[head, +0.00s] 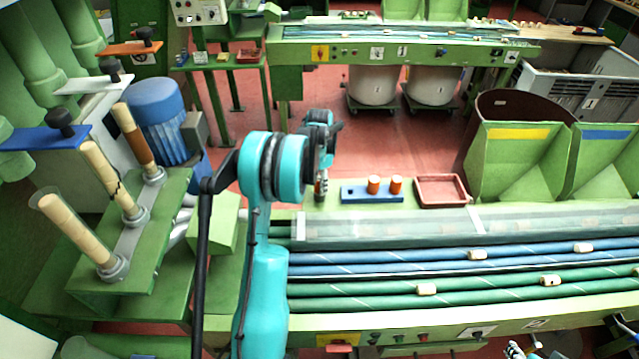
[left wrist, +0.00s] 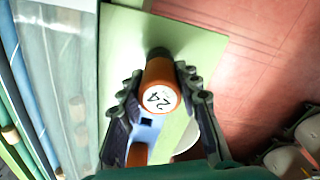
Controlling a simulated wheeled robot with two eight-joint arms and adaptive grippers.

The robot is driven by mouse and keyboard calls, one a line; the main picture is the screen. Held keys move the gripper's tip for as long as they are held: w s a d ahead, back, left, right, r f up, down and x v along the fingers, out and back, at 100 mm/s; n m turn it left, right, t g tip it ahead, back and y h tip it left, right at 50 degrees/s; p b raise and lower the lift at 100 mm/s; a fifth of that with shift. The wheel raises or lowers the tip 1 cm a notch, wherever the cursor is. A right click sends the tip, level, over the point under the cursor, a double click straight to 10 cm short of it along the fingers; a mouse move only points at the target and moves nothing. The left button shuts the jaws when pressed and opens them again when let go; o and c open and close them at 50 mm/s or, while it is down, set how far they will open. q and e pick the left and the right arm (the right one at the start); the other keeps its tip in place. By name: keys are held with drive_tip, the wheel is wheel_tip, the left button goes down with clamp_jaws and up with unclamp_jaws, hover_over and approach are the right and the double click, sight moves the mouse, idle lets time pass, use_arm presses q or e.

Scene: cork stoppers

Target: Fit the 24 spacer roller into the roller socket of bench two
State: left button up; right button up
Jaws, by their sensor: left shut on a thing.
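My left gripper (head: 320,188) is above the near bench's back ledge, left of the blue holder. In the left wrist view the gripper (left wrist: 160,85) is shut on an orange-brown roller (left wrist: 158,90) whose pale end label reads 24. A dark round spot (left wrist: 158,52) shows on the pale green ledge past the roller; I cannot tell whether it is a socket or a shadow. The blue holder (head: 352,196) carries two upright orange rollers (head: 373,184). It also shows in the left wrist view (left wrist: 146,133), with an open hole. Part of my right arm shows at the lower right; its gripper is unclear.
A red-brown tray (head: 441,204) lies right of the holder. Blue and green rods (head: 380,260) run along the near bench (head: 300,322). Green bins (head: 515,165) stand at the right. A stand with tall cream rollers (head: 105,170) is at the left. Another bench (head: 400,50) stands behind.

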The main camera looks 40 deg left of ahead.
use_arm(q)
drive_tip(key=shift+f+b, duration=0.3)
drive_tip(key=shift+f, duration=0.15)
drive_tip(key=o, duration=1.3)
drive_tip(key=shift+c, duration=0.2)
wheel_tip(320, 180, up, 12)
